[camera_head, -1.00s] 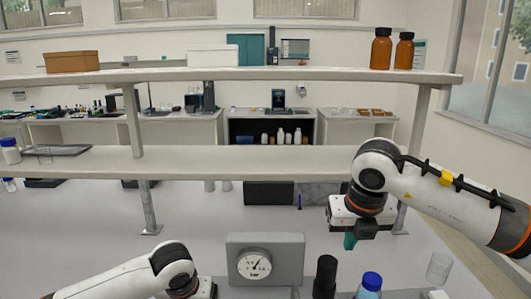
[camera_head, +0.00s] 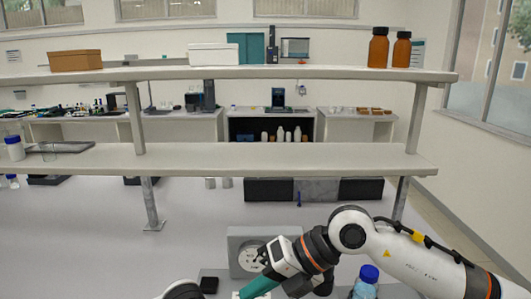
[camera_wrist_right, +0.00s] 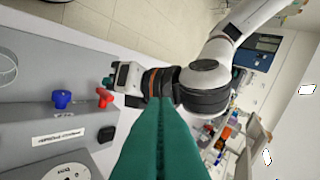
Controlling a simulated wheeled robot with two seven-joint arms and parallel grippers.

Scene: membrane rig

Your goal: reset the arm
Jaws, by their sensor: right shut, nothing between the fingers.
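My right gripper (camera_head: 246,292) is in front of the gauge box (camera_head: 238,240) in the head view and partly covers its dial. In the right wrist view its teal fingers (camera_wrist_right: 160,105) are pressed together with nothing between them. My left arm shows at the bottom edge of the head view, its gripper out of frame there. In the right wrist view the left gripper's body (camera_wrist_right: 125,78) is near the red knob (camera_wrist_right: 105,97). Its fingers are not clear, so I cannot tell whether it touches the knob.
A blue knob (camera_wrist_right: 62,99) stands on the rig near the red one. A blue-capped bottle (camera_head: 366,282) is close beside my right forearm. A two-level shelf (camera_head: 290,160) crosses behind, with brown bottles (camera_head: 378,48) on top.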

